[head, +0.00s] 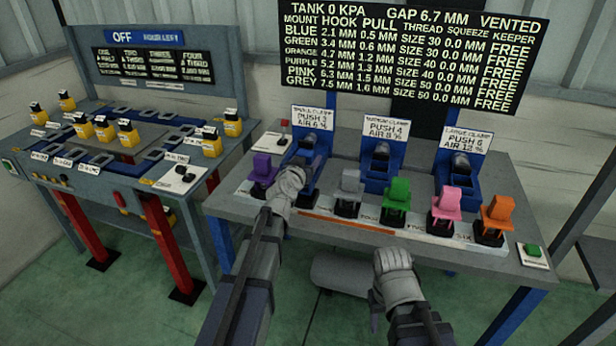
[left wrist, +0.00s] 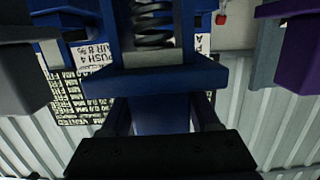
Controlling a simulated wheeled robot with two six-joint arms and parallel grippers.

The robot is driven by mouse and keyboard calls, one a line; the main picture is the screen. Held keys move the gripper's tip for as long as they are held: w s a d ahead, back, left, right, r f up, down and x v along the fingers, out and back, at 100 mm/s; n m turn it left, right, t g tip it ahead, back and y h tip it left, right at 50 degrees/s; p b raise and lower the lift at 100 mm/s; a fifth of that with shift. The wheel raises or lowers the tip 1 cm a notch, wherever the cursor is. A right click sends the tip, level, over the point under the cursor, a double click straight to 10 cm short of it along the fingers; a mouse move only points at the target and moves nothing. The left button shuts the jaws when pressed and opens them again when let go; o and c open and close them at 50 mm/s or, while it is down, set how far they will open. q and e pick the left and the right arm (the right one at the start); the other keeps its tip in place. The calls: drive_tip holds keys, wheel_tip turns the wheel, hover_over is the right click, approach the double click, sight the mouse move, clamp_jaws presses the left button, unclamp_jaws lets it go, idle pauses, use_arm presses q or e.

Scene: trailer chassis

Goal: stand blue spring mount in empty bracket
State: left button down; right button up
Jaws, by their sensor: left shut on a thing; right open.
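The blue spring mount (left wrist: 155,80), with its dark coil spring, fills the middle of the left wrist view. My left gripper (head: 294,178) is shut on it, in the gap between the purple mount (head: 264,168) and the grey mount (head: 350,182). The gripper mostly hides the mount in the head view, and I cannot tell whether the mount's base touches the table. My right gripper (head: 393,262) is open and empty, low in front of the table's front edge. I cannot make out which place is the empty bracket.
Green (head: 397,191), pink (head: 446,203) and orange (head: 497,209) mounts stand farther right in the row. Behind are blue clamp stands, including the middle one (head: 379,163). The left bench (head: 186,168) carries several yellow-and-black pieces. A green button (head: 532,249) sits at the table's right corner.

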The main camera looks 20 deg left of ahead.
use_arm(q)
drive_tip(key=shift+f+b, duration=1.8)
drive_tip(key=shift+f, duration=0.2)
drive_tip(key=shift+c, duration=0.6)
unclamp_jaws()
drive_tip(key=shift+r, duration=0.1)
drive_tip(key=shift+r, duration=0.15)
drive_tip(key=s+r+p, duration=0.1)
drive_tip(key=s, duration=1.1)
drive_tip(key=shift+a+r+p, duration=0.2)
drive_tip(key=shift+r+p, duration=0.15)
drive_tip(key=shift+p, duration=0.05)
